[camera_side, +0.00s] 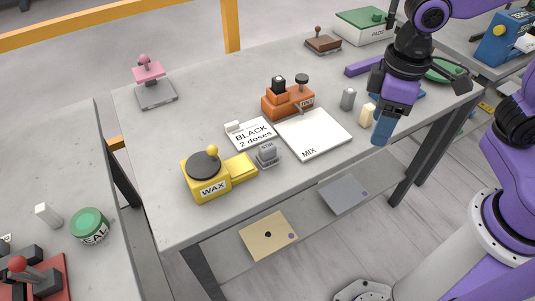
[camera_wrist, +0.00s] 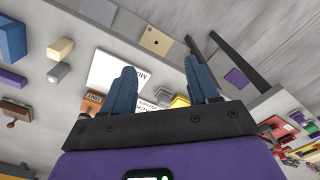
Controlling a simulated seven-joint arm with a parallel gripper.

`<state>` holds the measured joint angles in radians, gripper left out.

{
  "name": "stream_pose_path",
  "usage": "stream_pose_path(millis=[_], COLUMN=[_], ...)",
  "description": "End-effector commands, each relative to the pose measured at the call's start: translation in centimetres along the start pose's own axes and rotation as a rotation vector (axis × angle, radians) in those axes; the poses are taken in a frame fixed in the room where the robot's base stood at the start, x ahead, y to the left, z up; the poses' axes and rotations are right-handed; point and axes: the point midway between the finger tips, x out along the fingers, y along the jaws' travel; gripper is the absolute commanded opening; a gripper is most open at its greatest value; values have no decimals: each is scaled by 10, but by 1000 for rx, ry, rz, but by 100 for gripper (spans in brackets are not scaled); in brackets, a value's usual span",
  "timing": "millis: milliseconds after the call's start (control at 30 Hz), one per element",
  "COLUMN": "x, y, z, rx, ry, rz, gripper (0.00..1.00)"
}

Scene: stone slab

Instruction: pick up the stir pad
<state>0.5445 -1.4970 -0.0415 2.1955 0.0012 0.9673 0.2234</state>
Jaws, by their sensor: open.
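The stir pad appears to be the small grey block with a label on its face (camera_side: 267,154), standing near the slab's front edge, between the yellow WAX device and the white MIX board; its label is too small to read surely. In the wrist view a small grey block (camera_wrist: 162,95) shows between the finger lines, farther off. My gripper (camera_side: 388,122) has blue fingers and is above the right part of the slab's front edge, well to the right of the grey block. In the wrist view my gripper (camera_wrist: 162,70) is open, with nothing between its fingers.
The yellow WAX device (camera_side: 207,178) is left of the grey block. The white MIX board (camera_side: 313,134) lies right of it. An orange device (camera_side: 288,101) and a BLACK card (camera_side: 251,133) are behind. A cream block (camera_side: 367,115) and grey cylinder (camera_side: 348,98) stand near my gripper.

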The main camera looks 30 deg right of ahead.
Motion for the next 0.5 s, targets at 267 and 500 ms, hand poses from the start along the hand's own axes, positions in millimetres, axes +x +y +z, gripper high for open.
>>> stream_pose_path(millis=[267, 500], x=[3, 14], y=[6, 15], z=[-96, -168], rx=[270, 503], ry=[-8, -14], rz=[5, 9], gripper=[60, 60])
